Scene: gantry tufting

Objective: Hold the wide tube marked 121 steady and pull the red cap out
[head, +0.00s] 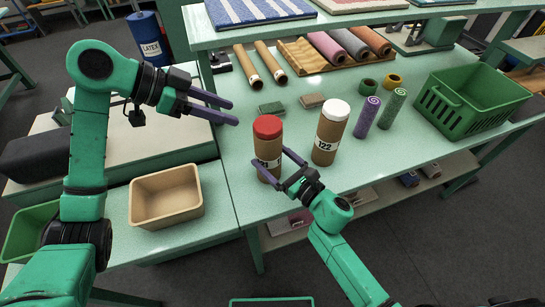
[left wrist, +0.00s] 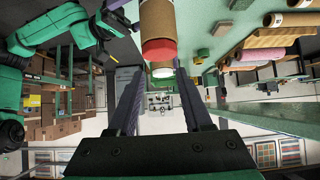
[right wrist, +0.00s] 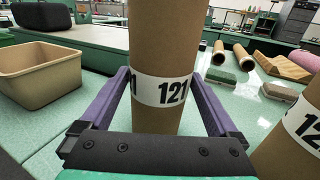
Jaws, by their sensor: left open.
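The wide cardboard tube marked 121 (head: 268,165) stands upright near the table's front edge, with the red cap (head: 267,127) seated in its top. In the right wrist view the tube (right wrist: 165,45) fills the middle. My right gripper (head: 284,168) has one finger on each side of the tube, at the height of its label, and both appear to touch it. My left gripper (head: 233,112) is open and empty, in the air to the left of the red cap. In the left wrist view the cap (left wrist: 159,50) shows beyond the fingertips.
Tube 122 (head: 328,142) with a white cap stands close to the right of tube 121. Two small rolls (head: 366,117) and a green crate (head: 465,103) are farther right. A tan bin (head: 166,197) sits at left. A raised shelf (head: 300,28) spans the back.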

